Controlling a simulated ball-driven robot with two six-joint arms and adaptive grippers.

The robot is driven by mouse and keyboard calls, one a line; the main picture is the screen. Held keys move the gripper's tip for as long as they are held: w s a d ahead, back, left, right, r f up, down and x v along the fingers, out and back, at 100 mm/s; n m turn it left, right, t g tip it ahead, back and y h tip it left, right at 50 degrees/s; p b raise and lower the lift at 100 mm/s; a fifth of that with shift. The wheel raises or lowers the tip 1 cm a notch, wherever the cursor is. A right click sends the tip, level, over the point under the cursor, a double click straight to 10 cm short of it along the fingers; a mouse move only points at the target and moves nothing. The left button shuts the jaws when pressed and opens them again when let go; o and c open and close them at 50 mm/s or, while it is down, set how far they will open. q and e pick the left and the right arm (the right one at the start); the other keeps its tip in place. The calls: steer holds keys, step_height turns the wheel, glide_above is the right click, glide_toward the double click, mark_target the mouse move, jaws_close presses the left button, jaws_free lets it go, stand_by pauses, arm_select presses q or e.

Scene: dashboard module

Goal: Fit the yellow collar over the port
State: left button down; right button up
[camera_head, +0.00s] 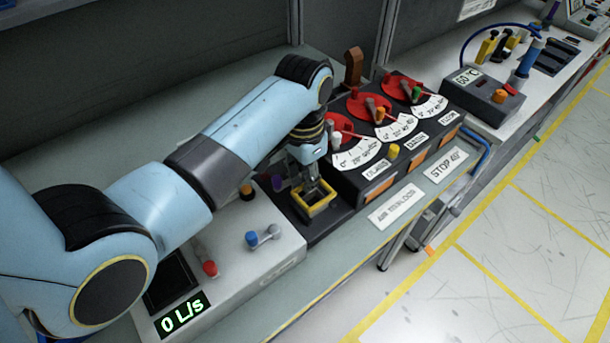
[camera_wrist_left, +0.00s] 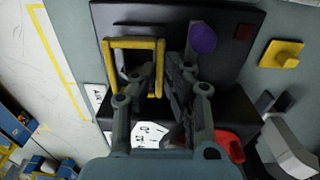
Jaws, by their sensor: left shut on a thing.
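The yellow collar (camera_head: 322,209) is a rectangular open frame over the black module section in the head view. It also shows in the left wrist view (camera_wrist_left: 134,43). My left gripper (camera_head: 314,187) is shut on one side bar of the collar; its fingers (camera_wrist_left: 161,82) straddle that bar in the wrist view. The black panel (camera_wrist_left: 222,75) lies behind the collar there. I cannot make out the port clearly, nor whether the collar is around it or just above it. My right gripper is in neither view.
A purple knob (camera_wrist_left: 202,39) is close beside the collar. The dial module (camera_head: 385,125) with red discs stands to the right. A grey box (camera_head: 285,245) with a red-tipped and a blue-tipped lever is at the left. A label (camera_head: 396,206) lies by the bench front.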

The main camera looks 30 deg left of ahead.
arm_select(q)
steer(key=shift+f+b, duration=0.5)
steer(key=shift+f, duration=0.45)
steer(key=c, duration=1.4)
jaws_free()
steer(key=shift+o, duration=0.2)
steer(key=shift+r, duration=0.1)
steer(key=shift+a+r, duration=0.1)
steer(key=shift+r, duration=0.15)
step_height(320, 180, up, 11)
steer(key=shift+r, duration=0.2)
steer(key=shift+f, duration=0.1)
